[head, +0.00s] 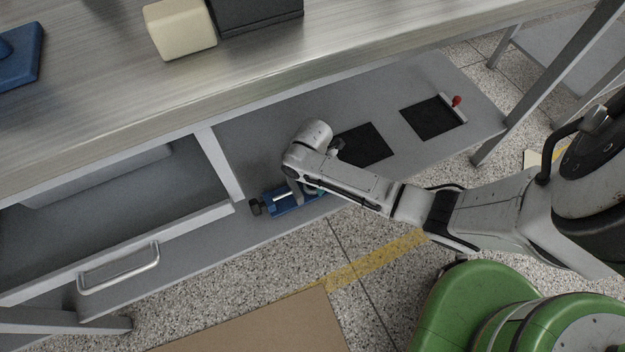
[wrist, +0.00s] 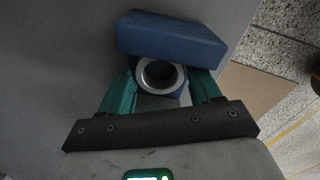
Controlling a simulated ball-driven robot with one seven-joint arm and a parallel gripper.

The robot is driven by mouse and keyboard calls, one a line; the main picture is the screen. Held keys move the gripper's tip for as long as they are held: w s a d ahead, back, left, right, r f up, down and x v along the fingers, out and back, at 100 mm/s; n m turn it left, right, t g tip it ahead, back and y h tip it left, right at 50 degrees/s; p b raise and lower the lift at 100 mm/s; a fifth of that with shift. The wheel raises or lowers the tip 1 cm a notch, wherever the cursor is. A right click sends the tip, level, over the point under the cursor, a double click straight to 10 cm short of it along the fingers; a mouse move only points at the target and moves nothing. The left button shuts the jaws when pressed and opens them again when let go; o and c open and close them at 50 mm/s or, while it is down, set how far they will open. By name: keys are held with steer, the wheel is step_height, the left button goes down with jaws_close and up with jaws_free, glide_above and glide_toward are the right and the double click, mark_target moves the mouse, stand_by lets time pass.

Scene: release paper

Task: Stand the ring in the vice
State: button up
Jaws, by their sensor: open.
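The blue vice (head: 281,205) lies on the lower shelf near its front edge in the head view, partly covered by my arm. In the wrist view a blue block of the vice (wrist: 172,38) spans the area beyond the fingertips. The pale metallic ring (wrist: 179,75), with a dark hole, shows in front of that block, its open face toward the camera. My gripper (wrist: 162,76) is open, with one green finger on each side of the ring. Whether the fingers touch it, and how the ring's lower part is seated, I cannot tell.
The shelf (head: 255,140) also carries two black mats (head: 364,146) (head: 432,118). A red knob (head: 456,101) is beside the right one. A drawer (head: 120,250) is left of the vice. The steel bench top (head: 120,110) overhangs the shelf.

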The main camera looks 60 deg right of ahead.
step_height(320, 180, up, 12)
steer(key=p, duration=0.5)
steer(key=s+a+r+m, duration=0.2)
steer(key=s+a+m, duration=0.1)
steer(key=s+m, duration=0.55)
steer(key=s+a+r+m+t, duration=0.1)
steer(key=s+a+r+m, duration=0.4)
steer(key=a+m, duration=0.2)
steer(key=shift+s+a+r, duration=0.15)
steer(key=shift+a, duration=0.55)
steer(key=shift+m, duration=0.25)
